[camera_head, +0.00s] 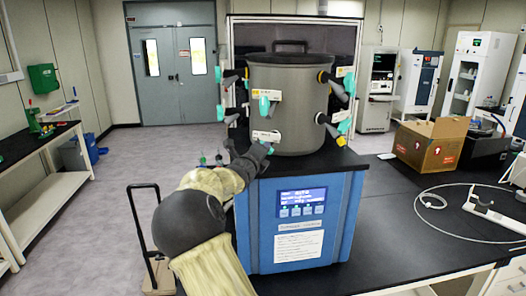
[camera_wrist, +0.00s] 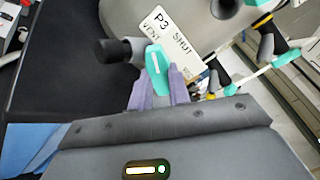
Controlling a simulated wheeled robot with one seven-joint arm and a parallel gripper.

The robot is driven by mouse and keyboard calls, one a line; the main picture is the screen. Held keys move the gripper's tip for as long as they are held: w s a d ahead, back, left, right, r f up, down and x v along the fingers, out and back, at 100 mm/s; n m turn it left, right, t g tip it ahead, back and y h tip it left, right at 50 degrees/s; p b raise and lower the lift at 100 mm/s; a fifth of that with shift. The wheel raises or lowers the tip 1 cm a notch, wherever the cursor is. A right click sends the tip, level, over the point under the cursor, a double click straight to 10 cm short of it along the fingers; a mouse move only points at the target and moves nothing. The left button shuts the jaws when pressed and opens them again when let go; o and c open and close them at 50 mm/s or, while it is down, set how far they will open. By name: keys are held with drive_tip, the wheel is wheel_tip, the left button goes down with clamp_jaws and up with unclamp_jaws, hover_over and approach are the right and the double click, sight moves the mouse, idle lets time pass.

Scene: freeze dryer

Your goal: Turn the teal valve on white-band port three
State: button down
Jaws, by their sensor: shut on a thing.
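The grey drum chamber (camera_head: 290,90) of the freeze dryer stands on its blue base. In the wrist view, the teal valve (camera_wrist: 156,60) on port three sits upright between the two purple fingers of my gripper (camera_wrist: 159,86), which is shut on it. A white label (camera_wrist: 172,42) reading "P3", "SHUT" and "VENT" is right beside the valve. A black port end (camera_wrist: 114,50) sticks out to its left. In the head view, my gripper (camera_head: 262,148) reaches the drum's lower front, just below a white label (camera_head: 266,136); my arm hides most of this valve.
Other teal valves stand close by, one above on the front (camera_head: 264,105), others on the drum's left (camera_head: 221,112) and right (camera_head: 349,82). The blue base (camera_head: 300,235) has a display. A cardboard box (camera_head: 430,145) and a white cable (camera_head: 440,204) are on the black bench to the right.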

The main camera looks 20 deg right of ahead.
drive_tip(key=c, duration=1.3)
unclamp_jaws()
drive_tip(key=shift+a, duration=0.1)
drive_tip(key=b+v, duration=0.4)
drive_tip(key=v, duration=1.3)
drive_tip(key=shift+s+a+r, duration=0.1)
drive_tip(key=shift+s+a, duration=0.05)
